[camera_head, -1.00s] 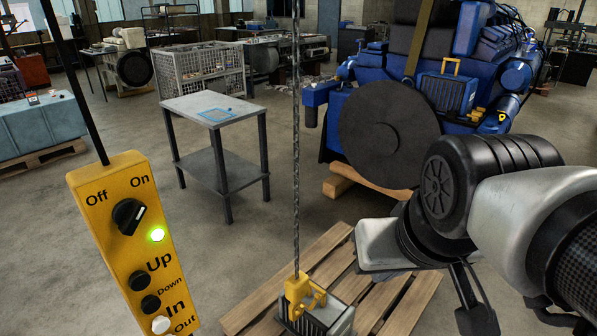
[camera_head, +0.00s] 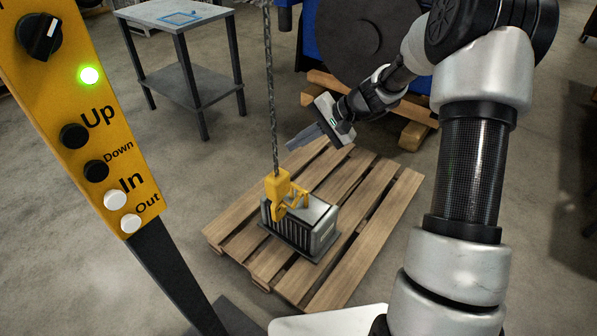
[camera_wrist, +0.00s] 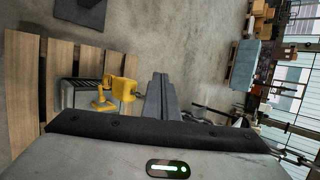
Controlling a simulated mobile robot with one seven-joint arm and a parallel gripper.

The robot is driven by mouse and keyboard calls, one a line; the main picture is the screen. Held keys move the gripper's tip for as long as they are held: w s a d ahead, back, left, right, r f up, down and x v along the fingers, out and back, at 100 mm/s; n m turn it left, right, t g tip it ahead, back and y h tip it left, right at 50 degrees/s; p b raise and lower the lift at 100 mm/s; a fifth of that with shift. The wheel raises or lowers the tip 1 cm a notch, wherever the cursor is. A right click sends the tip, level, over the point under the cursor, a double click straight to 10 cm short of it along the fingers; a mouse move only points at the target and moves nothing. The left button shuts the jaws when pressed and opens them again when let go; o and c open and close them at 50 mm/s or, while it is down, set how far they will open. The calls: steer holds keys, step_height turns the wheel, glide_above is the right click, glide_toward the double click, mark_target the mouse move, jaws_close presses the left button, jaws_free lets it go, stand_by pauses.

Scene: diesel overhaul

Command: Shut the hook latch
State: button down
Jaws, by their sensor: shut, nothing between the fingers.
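A yellow hook (camera_head: 279,192) hangs on a chain (camera_head: 270,90) over a pallet, at the top of a grey finned block (camera_head: 312,226) with a yellow handle (camera_head: 297,200). The hook and handle overlap in the head view, and the latch is too small to tell open or shut. The hook also shows in the wrist view (camera_wrist: 123,89), with the block (camera_wrist: 80,93) to its left. My gripper (camera_head: 292,146) is shut and empty, above the pallet's far side, up and right of the hook. Its fingers (camera_wrist: 161,97) show right of the hook in the wrist view, apart from it.
A wooden pallet (camera_head: 375,190) lies under the block. A yellow control pendant (camera_head: 70,95) with a green light stands at the left. A small grey table (camera_head: 210,87) and a blue engine with a dark disc (camera_head: 365,40) are behind.

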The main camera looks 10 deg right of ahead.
steer(key=w+d+f+m+t+b, duration=0.2)
steer(key=d+f+m+t+b, duration=0.1)
steer(key=f, duration=1.1)
steer(key=w+d+f+m+t+b, duration=0.3)
steer(key=d+f+m, duration=0.2)
steer(key=f, duration=0.9)
steer(key=w+d+f+m+t+b, duration=0.2)
steer(key=f+m, duration=0.4)
steer(key=f, duration=0.9)
steer(key=w+d+t, duration=0.1)
steer(key=d, duration=0.1)
steer(key=shift+d+m+h+b, duration=0.3)
steer(key=shift+b, duration=0.1)
steer(key=b+x, duration=0.5)
steer(key=x, duration=0.5)
steer(key=shift+s+a+r+p, duration=0.15)
steer(key=shift+s+a+r, duration=0.15)
steer(key=shift+r, duration=0.3)
steer(key=shift+s+a+r+p, duration=0.1)
steer(key=shift+s+a+r, duration=0.15)
steer(key=shift+r, duration=0.35)
steer(key=shift+s+a+r+p, duration=0.15)
steer(key=shift+s+a+r, duration=0.15)
steer(key=shift+r, duration=0.25)
